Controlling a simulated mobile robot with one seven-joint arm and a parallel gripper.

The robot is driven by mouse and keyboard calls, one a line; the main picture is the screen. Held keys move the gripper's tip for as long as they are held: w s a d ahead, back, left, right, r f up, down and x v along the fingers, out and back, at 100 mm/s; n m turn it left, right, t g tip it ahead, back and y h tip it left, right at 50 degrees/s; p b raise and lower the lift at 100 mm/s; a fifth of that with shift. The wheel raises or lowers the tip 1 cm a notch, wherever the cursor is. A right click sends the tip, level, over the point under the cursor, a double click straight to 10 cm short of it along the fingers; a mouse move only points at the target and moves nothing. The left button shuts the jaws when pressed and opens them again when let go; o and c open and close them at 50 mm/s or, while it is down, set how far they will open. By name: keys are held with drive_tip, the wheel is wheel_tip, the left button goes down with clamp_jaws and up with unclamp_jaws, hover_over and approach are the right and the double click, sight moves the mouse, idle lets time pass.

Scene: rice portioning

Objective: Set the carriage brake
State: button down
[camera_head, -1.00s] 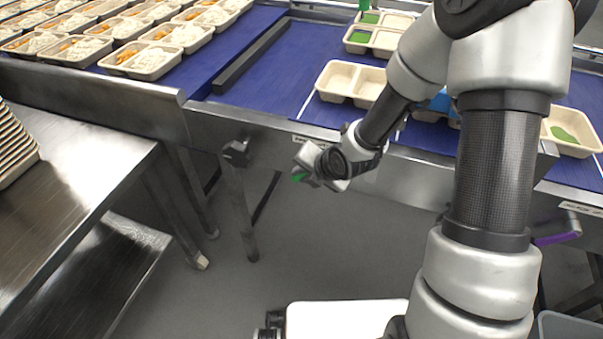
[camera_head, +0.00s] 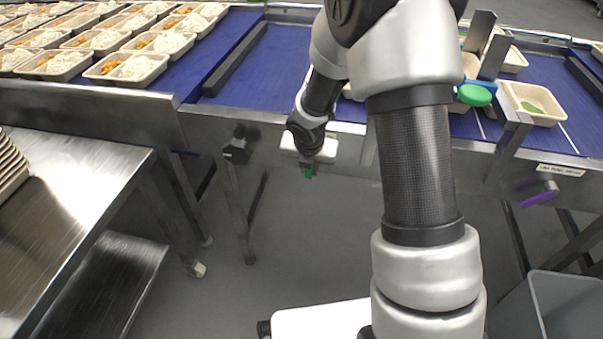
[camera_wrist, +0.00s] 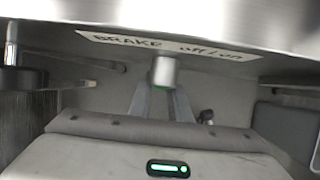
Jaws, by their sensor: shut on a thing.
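My gripper (camera_head: 309,163) is at the front rail of the conveyor, near the picture's middle. Its fingers also show in the wrist view (camera_wrist: 166,98), closed around or against a short round metal post, the brake lever (camera_wrist: 164,71). The post stands just under a white label, "BRAKE off/on" (camera_wrist: 165,46), fixed on the metal rail. Which of the two settings the lever is at, I cannot tell. The arm hides the lever in the head view. A grey upright frame with a green round part (camera_head: 475,95), possibly the carriage, stands over the belt at right.
A purple handle (camera_head: 540,197) sticks out of the rail at right, below another label. A grey bin (camera_head: 562,300) stands on the floor at lower right. A steel table (camera_head: 60,190) is at left. Filled food trays (camera_head: 140,68) cover the belt at upper left.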

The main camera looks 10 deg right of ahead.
drive_tip(key=h, duration=0.1)
drive_tip(key=h+p, duration=0.1)
drive_tip(key=shift+s+d+r+n+g+h, duration=0.15)
drive_tip(key=shift+d+n+g+h, duration=0.15)
drive_tip(key=shift+d+g, duration=0.1)
drive_tip(key=h+p, duration=0.1)
drive_tip(key=d+g+h+p, duration=0.1)
drive_tip(key=n+h+p, duration=0.1)
drive_tip(key=h+p, duration=0.1)
drive_tip(key=shift+s+d+r, duration=0.2)
drive_tip(key=shift+s, duration=0.05)
drive_tip(key=shift+d+h, duration=0.1)
drive_tip(key=shift+h, duration=0.2)
drive_tip(key=c, duration=1.6)
unclamp_jaws()
drive_tip(key=shift+c, duration=0.2)
drive_tip(key=p+v, duration=0.3)
drive_tip(key=v, duration=1.4)
drive_tip(key=shift+w+r+p, duration=0.2)
drive_tip(key=shift+r+p, duration=0.1)
